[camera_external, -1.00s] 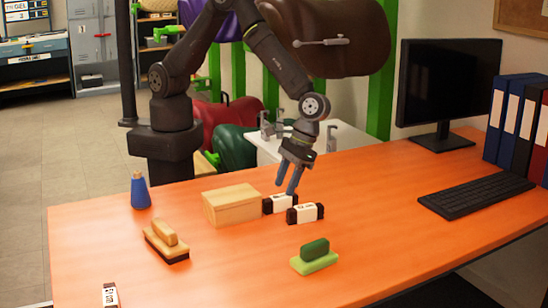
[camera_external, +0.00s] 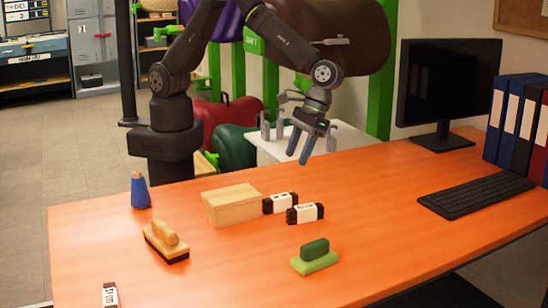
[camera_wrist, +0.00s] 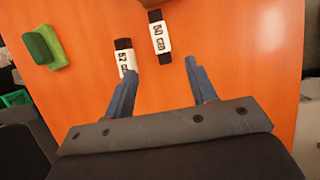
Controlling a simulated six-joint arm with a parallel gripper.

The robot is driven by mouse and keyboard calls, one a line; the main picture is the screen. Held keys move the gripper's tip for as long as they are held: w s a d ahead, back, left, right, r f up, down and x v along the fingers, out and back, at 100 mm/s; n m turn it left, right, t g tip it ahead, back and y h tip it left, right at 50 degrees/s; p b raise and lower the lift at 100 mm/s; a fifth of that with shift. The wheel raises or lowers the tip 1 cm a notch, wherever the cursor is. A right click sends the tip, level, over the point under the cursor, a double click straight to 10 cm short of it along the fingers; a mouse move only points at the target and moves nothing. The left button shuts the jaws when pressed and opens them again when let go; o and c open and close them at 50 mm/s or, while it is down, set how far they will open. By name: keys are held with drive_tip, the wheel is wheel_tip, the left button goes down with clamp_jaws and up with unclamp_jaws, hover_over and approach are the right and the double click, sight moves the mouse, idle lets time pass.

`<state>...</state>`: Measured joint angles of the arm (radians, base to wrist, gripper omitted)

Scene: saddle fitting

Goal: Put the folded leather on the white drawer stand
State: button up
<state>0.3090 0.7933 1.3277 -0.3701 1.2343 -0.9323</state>
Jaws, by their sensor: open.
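Dark strips with white label bands look like folded leather; which one the task means I cannot tell. One (camera_external: 280,203) lies by the wooden box, and it also shows in the wrist view (camera_wrist: 160,36). A second (camera_external: 305,213) lies just right of it, and it also shows in the wrist view (camera_wrist: 127,60). A third (camera_external: 109,295) is at the desk's front left. My gripper (camera_external: 297,158) is open and empty above and behind the pair. Its blue fingers in the wrist view (camera_wrist: 163,66) are apart. A white stand (camera_external: 350,142) is behind the desk, partly hidden; its drawers are not visible.
The wooden box (camera_external: 232,205), blue bottle (camera_external: 140,190), wooden brush (camera_external: 166,241) and green block (camera_external: 315,256) stand on the orange desk (camera_external: 400,255). Grey metal pieces (camera_external: 333,136) are on the stand. Keyboard (camera_external: 476,194) and monitor (camera_external: 447,85) are right. The desk's middle right is clear.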

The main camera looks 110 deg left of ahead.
sight(281, 196)
drive_tip(key=x, duration=1.3)
drive_tip(key=shift+d+f, duration=0.1)
drive_tip(key=shift+f, duration=0.25)
clamp_jaws()
drive_tip(key=shift+r, duration=0.1)
wheel_tip(281, 196, up, 10)
drive_tip(key=shift+f, duration=0.1)
drive_tip(key=a+f+m, duration=0.1)
drive_tip(key=a, duration=0.3)
drive_tip(key=w+a+f+m, duration=0.1)
drive_tip(key=a+f, duration=0.1)
drive_tip(key=a, duration=0.2)
drive_tip(key=a+f+m+g+y, duration=0.1)
drive_tip(key=a, duration=0.4)
drive_tip(key=shift+w+f+m, duration=0.15)
drive_tip(key=shift+w+m, duration=0.25)
drive_tip(key=a+f+m, duration=0.1)
drive_tip(key=a, duration=0.4)
drive_tip(key=s+a+f+m+y, duration=0.1)
drive_tip(key=a+m, duration=0.1)
drive_tip(key=a, duration=0.2)
drive_tip(key=a+f+m+y, duration=0.1)
drive_tip(key=a+f+m, duration=0.1)
drive_tip(key=a, duration=0.3)
drive_tip(key=shift+s+a, duration=0.25)
drive_tip(key=shift+a, duration=0.05)
